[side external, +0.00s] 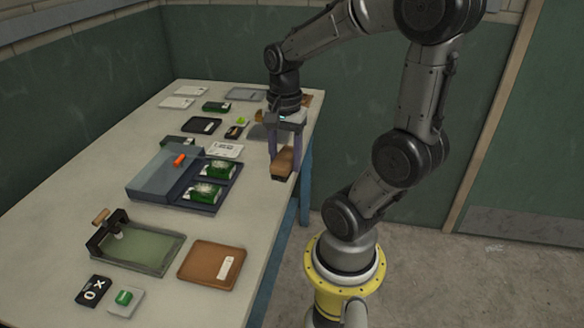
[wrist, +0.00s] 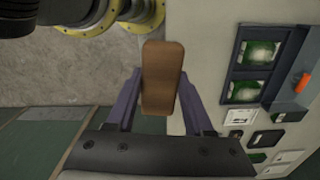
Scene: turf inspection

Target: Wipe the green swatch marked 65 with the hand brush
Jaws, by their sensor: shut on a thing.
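My gripper (side external: 286,158) is shut on the hand brush (side external: 283,164), a brown wooden block with a dark underside, held near the table's right edge. In the wrist view the brush (wrist: 161,78) sits between the two purple fingers. Two green swatches lie in the dark blue tray: a far one (side external: 220,168) and a near one (side external: 204,193). They also show in the wrist view, one upper (wrist: 262,52) and one lower (wrist: 246,87). Both have pale, textured tops. I cannot read a 65 on either. The brush is to the right of the tray and apart from it.
An orange piece (side external: 180,160) sits on the tray's raised blue-grey block (side external: 158,175). A white label card (side external: 226,151) lies just behind the swatches. A glass-like tray (side external: 140,248) and a brown tray (side external: 211,264) lie nearer. Several small boxes and cards fill the far end.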

